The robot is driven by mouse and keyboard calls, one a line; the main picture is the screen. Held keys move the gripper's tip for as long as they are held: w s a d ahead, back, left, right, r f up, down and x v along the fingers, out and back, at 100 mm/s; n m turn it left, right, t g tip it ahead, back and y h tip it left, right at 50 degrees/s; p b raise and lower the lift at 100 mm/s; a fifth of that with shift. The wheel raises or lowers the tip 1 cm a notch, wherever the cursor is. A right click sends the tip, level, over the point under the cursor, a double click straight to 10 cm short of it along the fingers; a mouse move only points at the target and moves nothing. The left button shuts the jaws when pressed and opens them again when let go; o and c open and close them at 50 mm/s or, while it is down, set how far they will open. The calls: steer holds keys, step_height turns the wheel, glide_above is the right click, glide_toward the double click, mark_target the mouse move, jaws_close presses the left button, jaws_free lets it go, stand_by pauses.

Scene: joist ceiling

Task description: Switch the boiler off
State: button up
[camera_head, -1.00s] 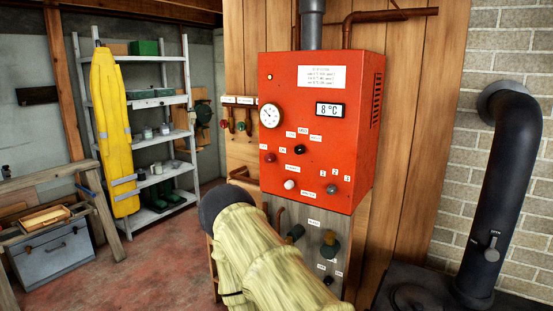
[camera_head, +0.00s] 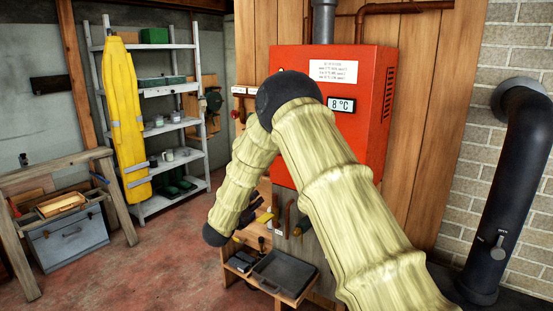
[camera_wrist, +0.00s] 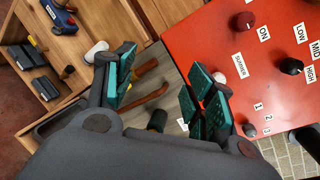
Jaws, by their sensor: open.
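The red boiler (camera_head: 378,70) hangs on the wood-plank wall; its display reads 8 °C. My arm hides most of its front controls in the head view. In the wrist view, the red panel (camera_wrist: 205,38) shows a dark red knob (camera_wrist: 244,20) beside an ON label. A grey knob (camera_wrist: 250,130) is near labels 1, 2, 3. My gripper (camera_wrist: 163,84) is open with nothing held; its right finger overlaps the panel's edge in view, contact unclear.
A low wooden shelf with a dark tray (camera_head: 285,275) stands below the boiler. Pipes and handles (camera_wrist: 148,97) show between my fingers. A black stove pipe (camera_head: 488,210) is at right, a shelf rack (camera_head: 165,205) behind left.

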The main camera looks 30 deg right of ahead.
steer(key=w+d+r+m+g+h, duration=0.1)
steer(key=d+r+m+g+h, duration=0.15)
steer(key=r+m, duration=0.35)
steer(key=w+d+r+m+g+h, duration=0.1)
steer(key=d+r+m, duration=0.3)
steer(key=r, duration=0.5)
steer(key=w+d+m+p, duration=0.1)
steer(key=w+d+p, duration=0.2)
steer(key=d, duration=0.5)
steer(key=shift+w+d+p, duration=0.35)
steer(key=shift+w+p, duration=0.05)
steer(key=shift+p, duration=0.5)
steer(key=shift+f, duration=0.1)
steer(key=c, duration=1)
